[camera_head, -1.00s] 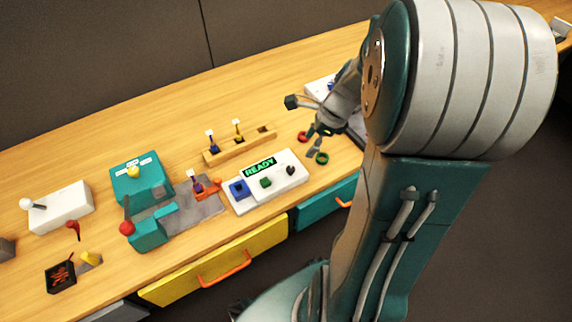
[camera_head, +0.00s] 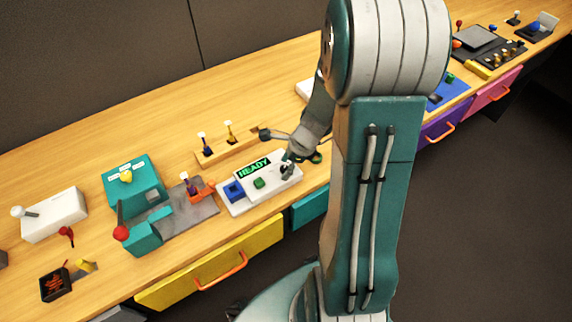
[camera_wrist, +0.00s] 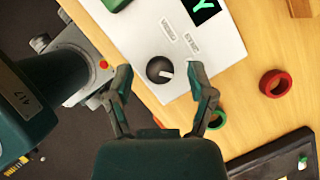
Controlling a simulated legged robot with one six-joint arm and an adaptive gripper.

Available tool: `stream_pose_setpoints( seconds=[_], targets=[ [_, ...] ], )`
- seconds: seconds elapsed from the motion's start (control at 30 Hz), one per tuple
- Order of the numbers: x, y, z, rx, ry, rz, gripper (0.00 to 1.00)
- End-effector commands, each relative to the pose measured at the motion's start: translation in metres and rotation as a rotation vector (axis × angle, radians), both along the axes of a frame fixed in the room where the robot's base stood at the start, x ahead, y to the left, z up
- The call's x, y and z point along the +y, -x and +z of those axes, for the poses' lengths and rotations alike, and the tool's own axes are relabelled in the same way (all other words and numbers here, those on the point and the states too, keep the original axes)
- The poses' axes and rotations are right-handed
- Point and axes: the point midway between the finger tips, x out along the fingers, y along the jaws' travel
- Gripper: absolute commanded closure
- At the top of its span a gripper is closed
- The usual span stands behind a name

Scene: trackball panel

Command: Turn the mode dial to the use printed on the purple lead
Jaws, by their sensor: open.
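The mode dial (camera_wrist: 158,69) is a round black knob with a white pointer mark, on a white panel (camera_wrist: 215,48). The mark points to the right in the wrist view. Two small printed labels (camera_wrist: 180,37) sit above the dial; I cannot read them. My gripper (camera_wrist: 160,76) is open, its fingers on either side of the dial, and I cannot tell whether they touch it. In the head view my gripper (camera_head: 288,163) is over the panel's right end, mostly covering the dial. A purple lead (camera_head: 189,184) with a white tag stands at an orange clamp; its print is too small to read.
A red ring (camera_wrist: 275,83) and a green ring (camera_wrist: 217,119) lie nearby. A wooden rack (camera_head: 238,151) holds two tagged leads behind. A teal machine (camera_head: 142,236) stands left.

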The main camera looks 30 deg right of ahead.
Motion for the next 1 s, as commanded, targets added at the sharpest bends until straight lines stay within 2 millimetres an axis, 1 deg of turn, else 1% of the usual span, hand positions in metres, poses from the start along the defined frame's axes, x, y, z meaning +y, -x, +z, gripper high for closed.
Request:
stream_pose_setpoints(
  seconds=[0.03,0.07,0.1,0.2,0.47,0.67,0.87,1.0],
  targets=[
    [-0.0001,0.0,0.0002,0.0,0.0,0.0,0.3],
    [-0.0001,0.0,0.0002,0.0,0.0,0.0,0.43],
    [-0.0001,0.0,0.0002,0.0,0.0,0.0,0.61],
    [-0.0001,0.0001,0.0003,0.0,0.0,0.0,1.0],
    [-0.0003,-0.0003,0.0001,0.0,0.001,0.004,1.0],
    [-0.0006,-0.0007,0.0,0.0,0.001,0.049,1.0],
    [-0.0009,-0.0018,-0.0003,0.0,0.001,0.166,1.0],
    [-0.0009,-0.0025,-0.0001,0.0,0.001,0.287,1.0]
  ],
)
